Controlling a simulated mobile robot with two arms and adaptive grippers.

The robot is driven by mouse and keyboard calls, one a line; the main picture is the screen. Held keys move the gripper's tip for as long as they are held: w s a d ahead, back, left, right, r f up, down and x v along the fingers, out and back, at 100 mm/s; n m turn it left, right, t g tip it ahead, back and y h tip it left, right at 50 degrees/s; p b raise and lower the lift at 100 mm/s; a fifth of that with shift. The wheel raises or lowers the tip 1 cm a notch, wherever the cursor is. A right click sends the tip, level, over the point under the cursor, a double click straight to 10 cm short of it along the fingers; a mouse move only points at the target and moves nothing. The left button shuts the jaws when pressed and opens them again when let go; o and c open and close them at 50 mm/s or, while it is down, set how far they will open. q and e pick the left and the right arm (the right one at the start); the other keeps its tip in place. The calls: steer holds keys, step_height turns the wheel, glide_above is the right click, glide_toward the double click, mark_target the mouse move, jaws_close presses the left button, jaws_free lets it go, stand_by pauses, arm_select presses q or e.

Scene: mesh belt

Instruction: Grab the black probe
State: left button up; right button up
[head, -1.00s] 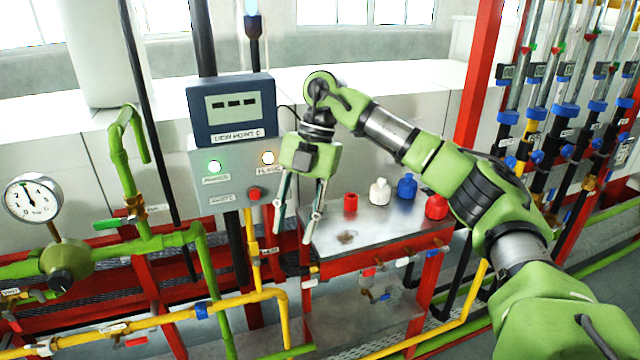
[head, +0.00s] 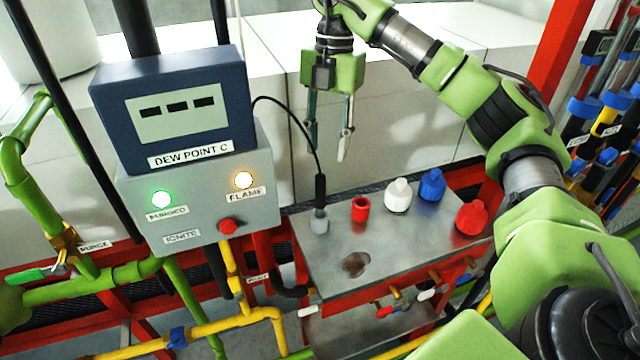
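The black probe (head: 320,190) stands upright in a small grey holder (head: 320,222) at the left rear of the metal table (head: 400,237). A thin black cable curves from its top to the dew point display box (head: 176,110). My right gripper (head: 328,152) is open and empty. It points down, and in the picture its fingertips are a little above the probe's top; I cannot tell the depth between them. My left gripper is not in view.
A red open cup (head: 361,208) and white (head: 398,196), blue (head: 432,185) and red (head: 471,217) bottle-shaped pieces stand right of the probe. A grey panel (head: 205,195) with lit lamps is at the left.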

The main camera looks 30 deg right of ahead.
mark_target(324, 174)
steer(key=f, duration=0.2)
steer(key=s+a+f, duration=0.1)
steer(key=f, duration=0.2)
steer(key=a+f+b, duration=0.1)
steer(key=f, duration=0.2)
steer(key=shift+s+f, duration=0.1)
steer(key=shift+s, duration=0.25)
steer(key=f, duration=0.2)
steer(key=f+p, duration=0.1)
steer(key=shift+w+a+f+p, duration=0.1)
steer(key=shift+a+f+p, duration=0.2)
steer(key=shift+a+f, duration=0.1)
steer(key=shift+f, duration=0.3)
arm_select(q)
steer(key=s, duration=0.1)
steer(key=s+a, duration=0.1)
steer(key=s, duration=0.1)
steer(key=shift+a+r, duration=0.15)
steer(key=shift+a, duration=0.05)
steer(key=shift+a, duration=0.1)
arm_select(e)
jaws_close()
